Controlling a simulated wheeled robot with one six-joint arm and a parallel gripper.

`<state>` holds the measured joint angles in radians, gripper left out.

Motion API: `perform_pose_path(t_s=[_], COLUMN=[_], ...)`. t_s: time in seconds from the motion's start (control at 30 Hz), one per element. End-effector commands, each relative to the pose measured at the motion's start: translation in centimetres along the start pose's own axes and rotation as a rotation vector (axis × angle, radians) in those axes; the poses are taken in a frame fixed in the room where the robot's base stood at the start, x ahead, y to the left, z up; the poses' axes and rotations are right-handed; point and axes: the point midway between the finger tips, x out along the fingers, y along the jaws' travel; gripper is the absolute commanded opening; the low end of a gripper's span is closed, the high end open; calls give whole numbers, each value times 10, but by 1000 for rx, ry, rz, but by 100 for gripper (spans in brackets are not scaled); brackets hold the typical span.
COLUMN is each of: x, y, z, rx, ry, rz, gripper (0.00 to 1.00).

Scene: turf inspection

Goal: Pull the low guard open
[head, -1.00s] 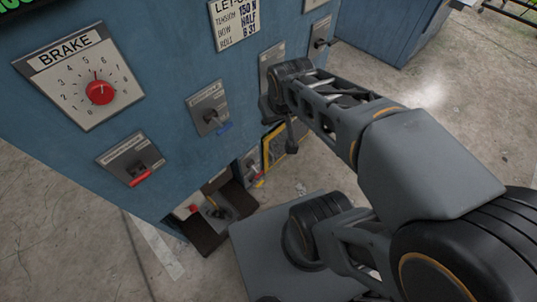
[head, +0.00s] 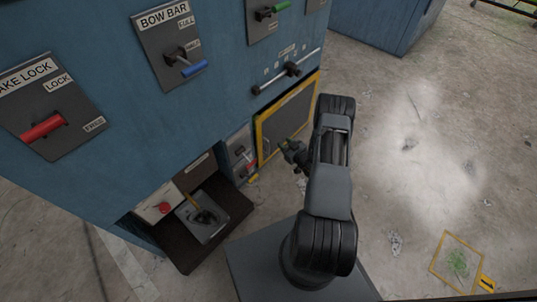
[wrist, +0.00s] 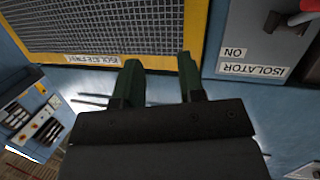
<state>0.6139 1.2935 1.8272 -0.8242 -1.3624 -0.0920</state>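The low guard (head: 287,116) is a grey mesh panel in a yellow frame, low on the blue cabinet. It looks closed, flush with the cabinet face. In the wrist view the guard (wrist: 110,27) fills the top, with an upside-down label on its yellow frame edge. I cannot make out a handle on the guard.
An isolator panel (wrist: 255,40) with a red handle is right of the guard in the wrist view. A bow bar lever (head: 190,67) and brake lock lever (head: 42,127) stick out of the cabinet. An open tray (head: 232,200) juts out low.

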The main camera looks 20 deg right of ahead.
Motion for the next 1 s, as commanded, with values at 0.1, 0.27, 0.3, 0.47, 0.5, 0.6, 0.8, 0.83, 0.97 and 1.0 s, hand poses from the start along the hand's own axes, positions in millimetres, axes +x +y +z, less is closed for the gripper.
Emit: perform_pose_path(t_s=[0.1,0.27,0.3,0.47,0.5,0.6,0.8,0.83,0.97,1.0], x=[-12,-24,-25,-14,-8,11,50,55,75,81], y=[-16,-29,-31,-34,-34,-34,-35,-35,-35,-35], z=[52,78,81,83,82,78,70,69,65,64], rx=[50,89,95,102,102,100,101,102,102,103], ry=[88,167,178,199,200,200,199,199,198,198], rz=[-9,-15,-15,-17,-19,-18,-19,-17,-16,-17], gripper=[36,36,36,36,36,36,36,36,36,36])
